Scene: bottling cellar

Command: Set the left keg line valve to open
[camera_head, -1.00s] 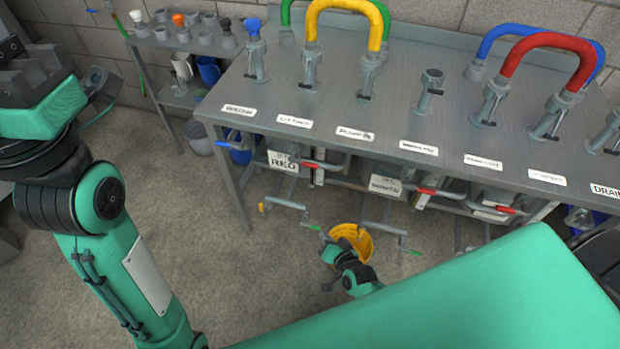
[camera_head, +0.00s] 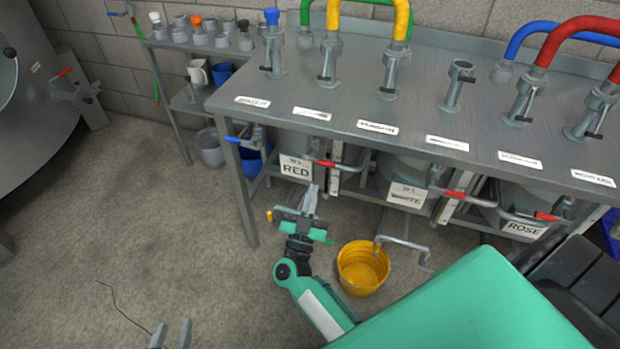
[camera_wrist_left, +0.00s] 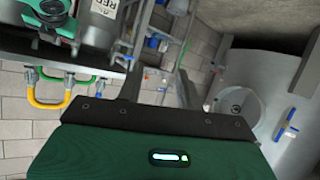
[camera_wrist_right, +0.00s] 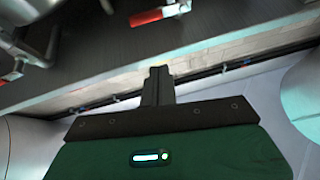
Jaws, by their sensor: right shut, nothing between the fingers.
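Under the table, a red-handled lever valve (camera_head: 328,163) sits beside the card marked RED (camera_head: 296,167), its handle roughly level. A blue-handled valve (camera_head: 236,140) is further left. I cannot tell which is the left keg line valve. My right gripper (camera_head: 310,195) is shut and empty, below the RED card; touching cannot be told. An orange tip (camera_head: 270,215) and a green tip (camera_head: 318,235) show beside it; the rest of that fitting is mostly hidden. My left gripper (camera_head: 170,336) is open and empty, low over the floor; its fingers are apart in the left wrist view (camera_wrist_left: 160,92).
A yellow bucket (camera_head: 362,270) stands on the floor right of my right gripper, near a bent pipe (camera_head: 403,243). More red-handled valves (camera_head: 455,195) line the table's front. A steel tank (camera_head: 30,100) stands left. The floor at left is clear.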

